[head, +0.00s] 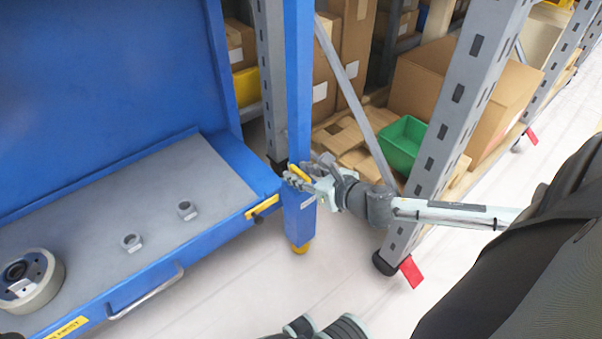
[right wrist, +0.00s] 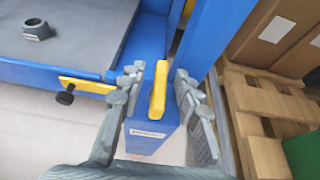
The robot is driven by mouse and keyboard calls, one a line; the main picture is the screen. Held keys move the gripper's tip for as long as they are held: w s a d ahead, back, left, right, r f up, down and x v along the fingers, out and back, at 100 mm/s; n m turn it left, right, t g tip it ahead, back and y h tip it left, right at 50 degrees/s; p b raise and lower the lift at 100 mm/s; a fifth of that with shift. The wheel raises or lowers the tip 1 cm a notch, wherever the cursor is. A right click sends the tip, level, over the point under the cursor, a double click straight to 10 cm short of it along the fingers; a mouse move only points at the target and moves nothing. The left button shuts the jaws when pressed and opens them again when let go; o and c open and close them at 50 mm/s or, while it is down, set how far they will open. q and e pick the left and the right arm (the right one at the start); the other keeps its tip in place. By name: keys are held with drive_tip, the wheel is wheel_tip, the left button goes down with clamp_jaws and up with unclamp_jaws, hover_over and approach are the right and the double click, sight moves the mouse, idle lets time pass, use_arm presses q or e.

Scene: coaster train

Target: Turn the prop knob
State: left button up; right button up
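The prop is a blue post (head: 299,90) standing at the right front corner of the blue bench. A yellow bar-shaped knob (right wrist: 157,90) sits on its face above a small white label, and a bit of it shows in the head view (head: 299,173). My right gripper (head: 308,178) is at the post. In the right wrist view my right gripper (right wrist: 158,76) is open, with one finger on each side of the yellow knob and visible gaps on both sides.
A yellow plate (head: 262,207) with a black knob (right wrist: 65,98) is on the bench edge to the left. The grey bench top (head: 90,225) carries two nuts and a wheel (head: 27,280). A grey rack upright (head: 455,100) stands close to my right arm. A green bin (head: 403,143) is behind.

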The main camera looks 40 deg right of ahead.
clamp_jaws()
